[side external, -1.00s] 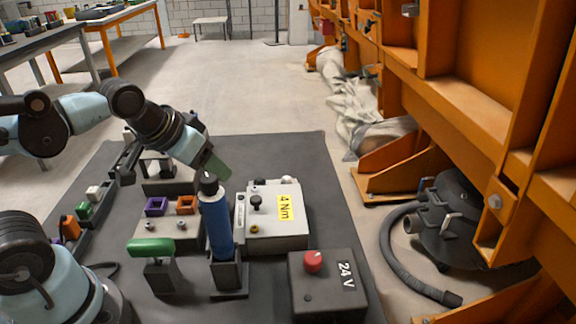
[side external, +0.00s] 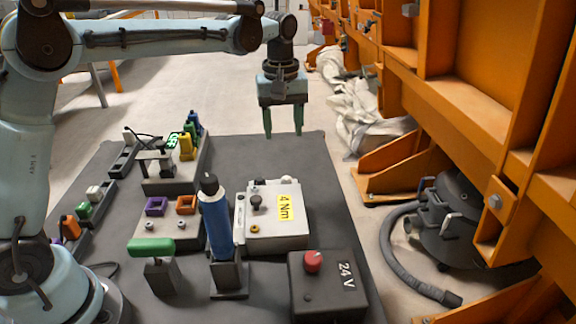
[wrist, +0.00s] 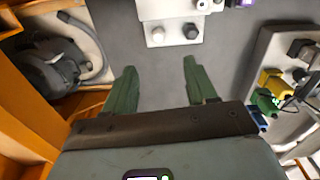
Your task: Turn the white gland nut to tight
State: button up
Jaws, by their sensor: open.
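The pale grey box (side external: 278,232) with the yellow 4 Nm label stands on the dark mat. A small white fitting (side external: 288,180) at its far edge looks like the white gland nut; it also shows in the wrist view (wrist: 157,35), beside a dark fitting (wrist: 190,31). I cannot tell how tight it is. My gripper (side external: 283,130) points down, open and empty, above and beyond the box's far edge. In the wrist view its green fingers (wrist: 160,68) are spread apart over bare mat, short of the fittings and touching nothing.
A blue cylinder (side external: 216,226) with a black tip stands upright in a holder left of the box. A 24 V box (side external: 328,285) with a red knob is in front. Coloured connectors (side external: 187,145) stand at left. Orange steelwork (side external: 470,80) rises at right.

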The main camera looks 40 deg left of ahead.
aim_at(287, 177)
jog(key=shift+n, duration=0.3)
jog(key=f, duration=1.3)
jog(key=shift+w+d, duration=0.1)
jog(key=shift+w, duration=0.3)
grip_shut()
